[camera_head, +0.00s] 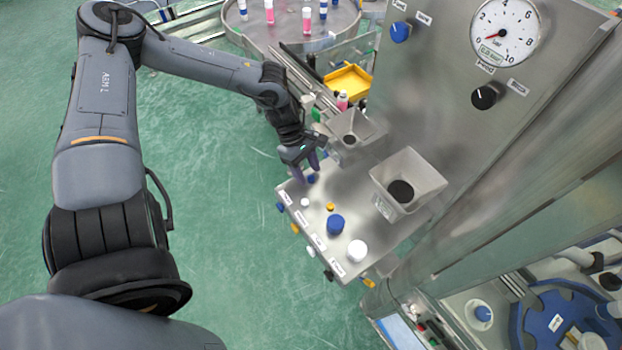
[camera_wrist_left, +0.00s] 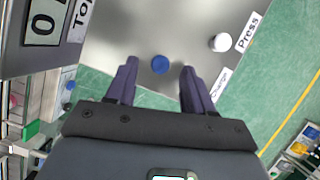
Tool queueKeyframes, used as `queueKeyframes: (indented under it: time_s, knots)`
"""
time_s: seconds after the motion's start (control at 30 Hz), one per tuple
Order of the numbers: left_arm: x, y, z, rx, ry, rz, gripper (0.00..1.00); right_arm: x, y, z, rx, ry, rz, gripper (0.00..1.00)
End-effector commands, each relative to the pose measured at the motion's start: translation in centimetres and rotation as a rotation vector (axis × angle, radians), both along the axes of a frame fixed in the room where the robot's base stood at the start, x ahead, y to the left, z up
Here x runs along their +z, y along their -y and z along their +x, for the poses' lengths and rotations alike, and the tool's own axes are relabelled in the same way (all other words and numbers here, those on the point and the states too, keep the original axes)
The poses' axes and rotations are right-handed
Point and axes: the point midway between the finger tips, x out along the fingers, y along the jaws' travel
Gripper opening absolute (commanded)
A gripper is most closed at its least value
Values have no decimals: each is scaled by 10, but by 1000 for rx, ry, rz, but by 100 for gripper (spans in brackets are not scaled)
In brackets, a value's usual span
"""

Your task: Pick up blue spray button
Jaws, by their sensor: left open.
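The blue spray button (camera_head: 312,178) is a small blue round piece on the steel panel (camera_head: 347,193). In the head view it shows just below my left gripper (camera_head: 306,171), partly hidden by a finger. In the left wrist view the blue button (camera_wrist_left: 160,65) appears between and slightly beyond the two purple fingertips, which are apart and touch nothing. My left gripper is open, above the panel. My right gripper is not in view.
A small white button (camera_head: 305,202), a yellow button (camera_head: 330,206), a larger blue knob (camera_head: 336,225) and a white knob (camera_head: 357,250) stand on the same panel. Steel funnels (camera_head: 409,180) rise beside it. A yellow tray (camera_head: 347,82) and a round table (camera_head: 290,25) with cans lie behind.

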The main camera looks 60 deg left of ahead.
Motion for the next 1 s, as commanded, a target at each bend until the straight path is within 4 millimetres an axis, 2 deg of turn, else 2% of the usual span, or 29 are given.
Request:
queueKeyframes:
  time_s: [0.1,0.43,0.77,1.0]
  knots:
    - [-6,2,0,1,-1,0,52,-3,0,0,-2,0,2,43]
    - [-6,2,1,1,1,-1,52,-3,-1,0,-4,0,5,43]
    - [-6,2,1,1,1,-1,2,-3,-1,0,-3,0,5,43]
    - [-6,2,1,1,1,-1,0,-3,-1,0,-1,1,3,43]
